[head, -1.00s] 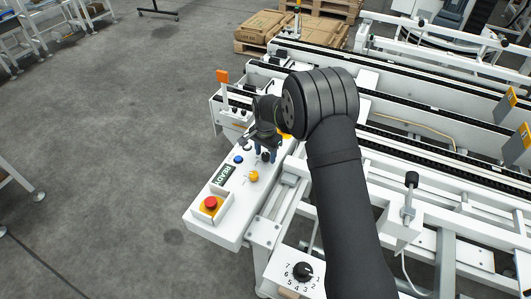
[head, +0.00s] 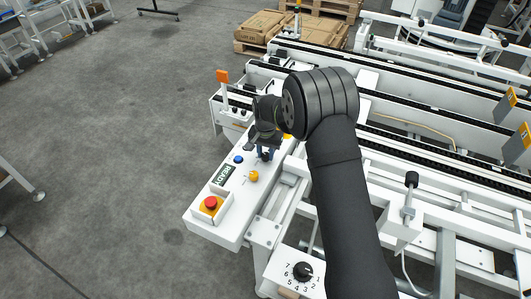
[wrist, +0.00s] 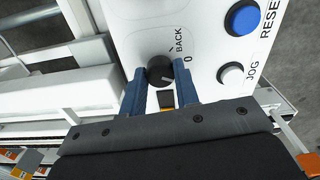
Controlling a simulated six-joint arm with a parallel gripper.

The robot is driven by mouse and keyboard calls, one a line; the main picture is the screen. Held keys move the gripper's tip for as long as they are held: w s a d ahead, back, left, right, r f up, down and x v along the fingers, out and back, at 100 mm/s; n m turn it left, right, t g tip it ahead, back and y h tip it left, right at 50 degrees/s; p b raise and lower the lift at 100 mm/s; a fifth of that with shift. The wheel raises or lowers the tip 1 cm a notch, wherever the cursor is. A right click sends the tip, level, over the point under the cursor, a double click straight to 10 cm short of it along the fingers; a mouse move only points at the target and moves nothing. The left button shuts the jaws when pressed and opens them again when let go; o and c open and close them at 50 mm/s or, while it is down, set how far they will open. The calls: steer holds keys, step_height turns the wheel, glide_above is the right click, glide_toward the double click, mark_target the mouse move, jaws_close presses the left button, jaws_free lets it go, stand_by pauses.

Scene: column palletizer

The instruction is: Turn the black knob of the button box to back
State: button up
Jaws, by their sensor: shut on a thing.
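The button box (head: 215,230) is a long white panel on the left side of the machine frame. Its black knob (wrist: 158,68) shows in the wrist view between my two blue fingers, beside the printed words BACK and 0. A pale pointer line on the knob is visible, but its exact setting is hard to tell. My gripper (wrist: 159,76) is shut on the knob, with one finger on each side. In the head view my gripper (head: 265,153) is over the far part of the box and mostly hides the knob.
A blue button (wrist: 243,19) marked RESET and a white button (wrist: 231,75) marked JOG lie close by. A yellow knob (head: 254,176), a READY sign (head: 223,175) and a red emergency button (head: 210,203) are nearer on the box. Open floor (head: 120,170) lies to the left.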

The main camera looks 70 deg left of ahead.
mark_target(266, 155)
steer(key=n, duration=1.3)
steer(key=shift+n, duration=0.4)
stand_by(0.4)
steer(key=o, duration=1)
steer(key=shift+c, duration=0.2)
step_height(266, 155, up, 18)
steer(key=shift+f, duration=0.25)
steer(key=shift+f, duration=0.1)
step_height(266, 155, down, 17)
steer(key=shift+f, duration=0.15)
